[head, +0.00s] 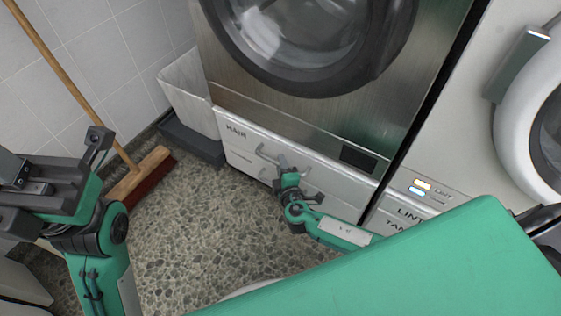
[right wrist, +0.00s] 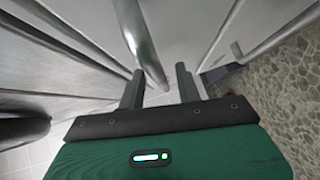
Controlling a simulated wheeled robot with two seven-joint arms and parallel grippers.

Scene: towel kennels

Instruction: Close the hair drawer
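The hair drawer (head: 240,147) is a white front labelled "HAIR" under a steel washing machine. A grey bar handle (head: 265,151) crosses its face. I cannot tell how far the drawer stands out. My right gripper (head: 283,164) is at the handle's middle, against the drawer front. In the right wrist view its two fingers (right wrist: 159,73) are apart, with the handle bar (right wrist: 142,38) ending near the gap between them; contact is unclear. My left gripper (head: 40,185) is at the left, away from the drawer; its fingers are not clear.
A broom (head: 150,172) leans on the tiled wall at left, its head on the pebbled floor. A pale bin (head: 188,95) stands beside the drawer's left end. A white machine with a "LINT" panel (head: 408,214) is at right. Floor (head: 190,235) before the drawer is clear.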

